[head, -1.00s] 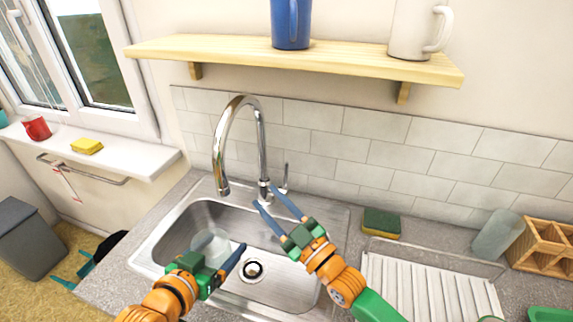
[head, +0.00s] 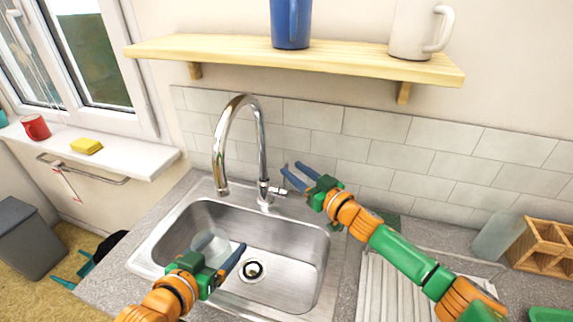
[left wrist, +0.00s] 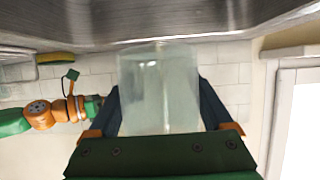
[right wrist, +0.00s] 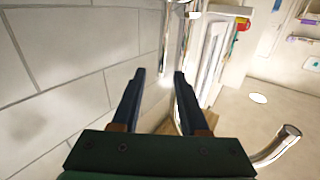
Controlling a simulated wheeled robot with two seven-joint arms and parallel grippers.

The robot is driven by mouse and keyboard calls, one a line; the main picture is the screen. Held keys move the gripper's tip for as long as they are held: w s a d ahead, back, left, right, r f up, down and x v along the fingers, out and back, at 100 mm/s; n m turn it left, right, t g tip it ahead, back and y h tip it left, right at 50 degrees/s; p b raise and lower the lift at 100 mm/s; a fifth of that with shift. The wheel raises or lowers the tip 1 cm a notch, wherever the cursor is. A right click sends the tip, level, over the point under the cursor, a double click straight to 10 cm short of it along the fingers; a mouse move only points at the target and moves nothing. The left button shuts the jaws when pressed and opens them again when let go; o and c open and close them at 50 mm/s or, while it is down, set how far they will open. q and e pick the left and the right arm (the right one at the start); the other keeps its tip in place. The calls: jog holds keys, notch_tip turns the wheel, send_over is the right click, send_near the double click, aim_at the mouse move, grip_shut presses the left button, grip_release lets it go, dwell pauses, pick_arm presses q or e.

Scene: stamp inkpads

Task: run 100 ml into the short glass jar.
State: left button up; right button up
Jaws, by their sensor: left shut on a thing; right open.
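The short glass jar (head: 209,246) is clear and sits low in the left part of the sink (head: 285,228), below the tap spout (head: 221,185). My left gripper (head: 217,254) is shut on it; the left wrist view shows the jar (left wrist: 158,88) between both fingers. A faint pale vertical streak shows through the glass; I cannot tell whether it is water. No stream is clear below the spout in the head view. My right gripper (head: 291,168) is open and empty, just above and right of the tap lever (head: 278,190). I cannot tell whether they touch.
A taller clear glass (head: 496,236) and a wooden divided box (head: 542,247) stand at the right of the counter. A ribbed drainer (head: 382,288) lies right of the sink. The shelf (head: 330,65) above holds a blue mug (head: 291,22) and a white mug (head: 414,30).

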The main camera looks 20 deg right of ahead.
aim_at(286, 188)
jog(key=shift+x, duration=1.9)
jog(key=shift+c, duration=0.2)
grip_shut()
jog(key=shift+a, duration=0.1)
